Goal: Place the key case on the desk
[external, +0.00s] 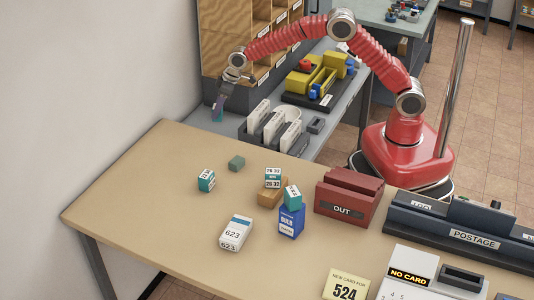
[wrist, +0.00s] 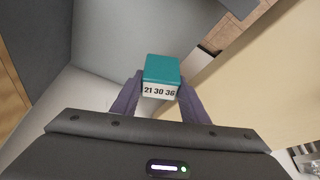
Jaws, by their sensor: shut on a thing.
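The key case (wrist: 162,72) is a small teal block with a white band reading "21 30 36". In the wrist view it sits between the two purple fingers of my gripper (wrist: 159,97), which is shut on it. In the external view my gripper (external: 219,103) points down, with the key case (external: 218,115) small at its tips. It is held in the air near the wall, beyond the far left edge of the tan desk (external: 130,190). The desk also shows at the right of the wrist view (wrist: 255,85).
Similar teal-and-white cases (external: 206,180) stand on the desk, one on a brown block and one tilted on a blue box (external: 291,222). A green block (external: 236,162), white 623 box (external: 236,233) and red OUT tray (external: 348,196) stand there too. The desk's left part is clear.

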